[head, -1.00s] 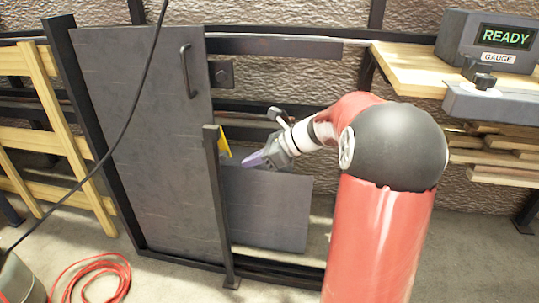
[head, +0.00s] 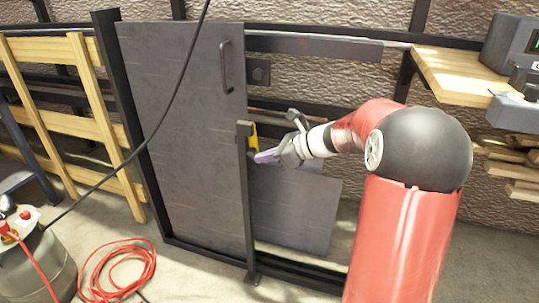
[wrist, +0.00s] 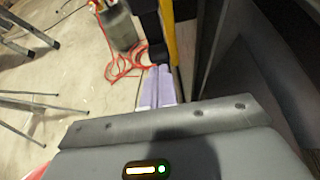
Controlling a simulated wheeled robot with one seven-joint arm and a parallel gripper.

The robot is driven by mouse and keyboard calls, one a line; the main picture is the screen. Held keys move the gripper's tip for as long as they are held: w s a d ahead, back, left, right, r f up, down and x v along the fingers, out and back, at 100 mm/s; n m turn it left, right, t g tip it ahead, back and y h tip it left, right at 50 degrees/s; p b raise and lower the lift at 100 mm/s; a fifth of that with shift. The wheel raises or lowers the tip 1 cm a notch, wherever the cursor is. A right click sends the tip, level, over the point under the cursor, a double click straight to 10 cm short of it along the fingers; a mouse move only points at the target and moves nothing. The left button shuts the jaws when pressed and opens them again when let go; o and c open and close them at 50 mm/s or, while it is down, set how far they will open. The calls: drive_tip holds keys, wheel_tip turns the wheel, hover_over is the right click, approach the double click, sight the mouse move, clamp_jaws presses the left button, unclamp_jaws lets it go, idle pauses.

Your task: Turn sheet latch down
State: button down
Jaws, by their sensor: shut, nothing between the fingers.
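The yellow latch (head: 253,138) is at the top of a short black post (head: 249,200), in front of the right edge of a large dark grey sheet (head: 185,130). The latch looks steep, near upright, its lower end close to my fingers. My gripper (head: 262,157) has pale purple fingers, shut and empty, just right of and below the latch. In the wrist view, the shut fingers (wrist: 157,88) lie just below the yellow latch (wrist: 171,40) and the black post. I cannot tell whether they touch it.
The sheet has a black handle (head: 225,65). A smaller grey panel (head: 295,205) leans behind my gripper. A black cable (head: 150,130) hangs across the sheet. A red hose coil (head: 120,275) and a metal canister (head: 40,265) are on the floor at left. A wooden shelf (head: 455,75) is at right.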

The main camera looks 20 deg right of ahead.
drive_tip(key=shift+w+a, duration=0.15)
drive_tip(key=shift+a, duration=0.05)
drive_tip(key=shift+r, duration=0.1)
